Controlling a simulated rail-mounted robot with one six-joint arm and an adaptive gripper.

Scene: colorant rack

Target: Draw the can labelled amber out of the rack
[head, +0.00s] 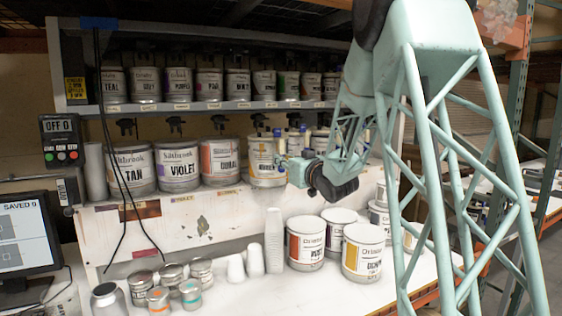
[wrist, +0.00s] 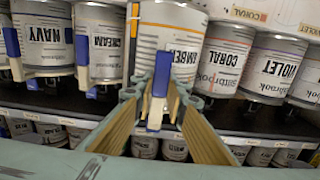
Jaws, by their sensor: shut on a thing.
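The amber can (head: 262,163) is white with dark lettering and an orange-yellow patch. It stands on the rack's middle shelf, right of the coral can. In the wrist view, which shows the labels upside down, the amber can (wrist: 180,45) is straight ahead at the centre. My gripper (head: 287,168) is at the can's front right. A blue-and-white tab (wrist: 158,95) shows between the fingers and hides part of the can. Where the pads touch is hard to see.
The coral can (wrist: 226,58) stands close on one side, and the cream can (wrist: 103,45) on the other. Violet (head: 179,167) and tan cans are farther left. Cans and white cups (head: 274,240) stand on the counter below. A row of cans fills the upper shelf.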

